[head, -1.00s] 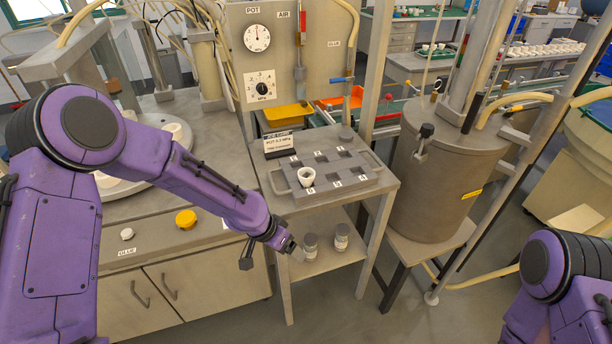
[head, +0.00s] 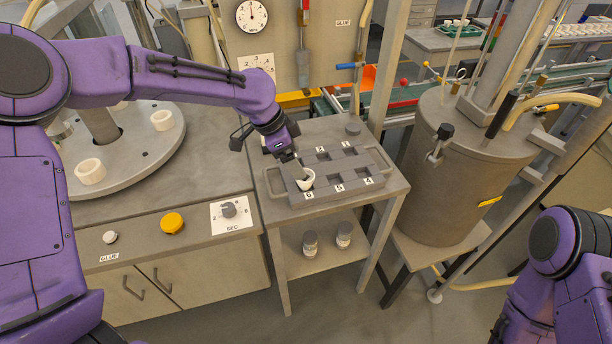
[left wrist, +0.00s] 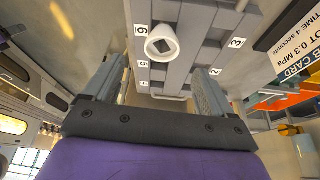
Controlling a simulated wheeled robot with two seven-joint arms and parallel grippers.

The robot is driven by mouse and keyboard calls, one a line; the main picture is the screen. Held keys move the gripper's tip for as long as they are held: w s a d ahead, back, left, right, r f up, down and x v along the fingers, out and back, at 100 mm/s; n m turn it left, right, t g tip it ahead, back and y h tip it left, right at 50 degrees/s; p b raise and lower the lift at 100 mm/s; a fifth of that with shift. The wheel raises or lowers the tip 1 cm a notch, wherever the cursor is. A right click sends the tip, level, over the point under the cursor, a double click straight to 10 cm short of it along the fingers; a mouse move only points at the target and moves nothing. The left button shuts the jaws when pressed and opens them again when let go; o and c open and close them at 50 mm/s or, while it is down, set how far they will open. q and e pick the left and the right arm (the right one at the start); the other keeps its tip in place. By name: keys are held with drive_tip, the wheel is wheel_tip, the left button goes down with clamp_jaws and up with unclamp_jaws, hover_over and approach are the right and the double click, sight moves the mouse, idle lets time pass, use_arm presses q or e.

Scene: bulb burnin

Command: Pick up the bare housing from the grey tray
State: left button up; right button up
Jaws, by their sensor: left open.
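The bare housing (head: 306,180) is a small white cup with a square hole. It sits in the grey tray (head: 370,191) at the slot by label 6, at the tray's front left. My right gripper is out of frame; only part of that arm shows at the lower right.
The tray stands on a small metal table (head: 396,184) with two small jars (head: 343,235) on its lower shelf. A large metal tank (head: 458,180) stands close on the right. A turntable (head: 135,150) with white housings is at the left. A placard (left wrist: 295,45) stands beside the tray.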

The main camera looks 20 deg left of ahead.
sight(305, 184)
use_arm(q)
drive_tip(key=shift+s+d+f+p, duration=0.3)
drive_tip(key=shift+d+f, duration=0.1)
drive_tip(key=shift+f, duration=0.25)
drive_tip(key=f, duration=0.1)
drive_tip(key=w+f, duration=0.1)
drive_tip(key=f, duration=0.1)
drive_tip(key=w+d+f+p, duration=0.1)
drive_tip(key=f, duration=0.1)
drive_tip(key=shift+w, duration=0.15)
drive_tip(key=shift+s+r, duration=0.25)
drive_tip(key=shift+s, duration=0.1)
drive_tip(key=shift+c, duration=0.3)
drive_tip(key=shift+w+f, duration=0.1)
drive_tip(key=shift+w, duration=0.05)
drive_tip(key=c, duration=1.1)
drive_tip(key=shift+o, duration=0.2)
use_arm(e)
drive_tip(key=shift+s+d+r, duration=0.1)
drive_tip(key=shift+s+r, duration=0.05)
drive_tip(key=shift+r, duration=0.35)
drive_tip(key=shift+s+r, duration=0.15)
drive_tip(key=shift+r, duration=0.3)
